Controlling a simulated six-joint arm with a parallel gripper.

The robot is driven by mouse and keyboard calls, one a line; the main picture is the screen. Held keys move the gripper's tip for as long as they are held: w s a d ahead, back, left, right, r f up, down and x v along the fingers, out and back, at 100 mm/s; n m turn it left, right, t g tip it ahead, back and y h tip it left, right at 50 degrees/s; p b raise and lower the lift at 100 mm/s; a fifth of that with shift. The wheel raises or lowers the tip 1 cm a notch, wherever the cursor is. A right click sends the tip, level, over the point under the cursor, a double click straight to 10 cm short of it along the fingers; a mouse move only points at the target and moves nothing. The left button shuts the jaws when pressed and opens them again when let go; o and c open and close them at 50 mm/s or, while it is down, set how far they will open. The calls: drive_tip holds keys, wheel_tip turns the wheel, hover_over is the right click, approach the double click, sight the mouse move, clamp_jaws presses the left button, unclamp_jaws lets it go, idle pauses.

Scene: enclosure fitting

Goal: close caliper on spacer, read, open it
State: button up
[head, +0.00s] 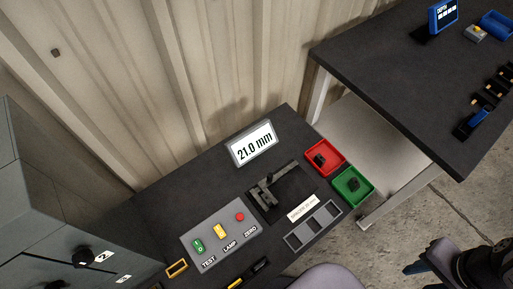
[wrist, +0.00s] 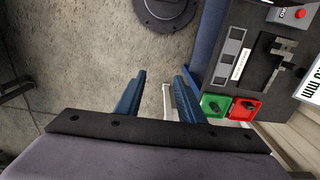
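The dark caliper (head: 268,189) lies on a black plate on the dark bench; it also shows in the wrist view (wrist: 278,48). I cannot make out a separate spacer between its jaws, nor how far apart they stand. The white display (head: 253,145) behind it reads 21.0 mm; part of it shows in the wrist view (wrist: 310,82). My gripper (wrist: 160,74) is open and empty, its two blue fingers apart over the floor. It is well away from the caliper, which lies to the upper right in the wrist view.
A red bin (head: 338,155) and a green bin (head: 367,184) hold dark parts right of the caliper. A grey slotted tray (head: 312,226) lies in front. A button panel (head: 221,234) stands left. A second bench (head: 400,75) is at upper right, with floor between.

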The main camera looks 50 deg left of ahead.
drive_tip(key=s+a+f+m+g+y+b, duration=0.2)
drive_tip(key=s+a+f+g+y+b, duration=0.1)
drive_tip(key=a+f+b, duration=0.6)
drive_tip(key=m+g+y+b, duration=0.3)
drive_tip(key=m+y+b, duration=1)
drive_tip(key=b, duration=0.9)
approach(272, 178)
drive_tip(key=shift+n+y, duration=0.4)
drive_tip(key=x, duration=0.4)
drive_tip(key=f+x, duration=0.1)
drive_tip(key=x, duration=0.2)
drive_tip(key=shift+s, duration=0.1)
drive_tip(key=shift+a, duration=0.25)
drive_tip(key=shift+b+x, duration=0.35)
drive_tip(key=shift+x, duration=3.3)
drive_tip(key=shift+r, duration=0.1)
drive_tip(key=shift+w, duration=0.2)
clamp_jaws()
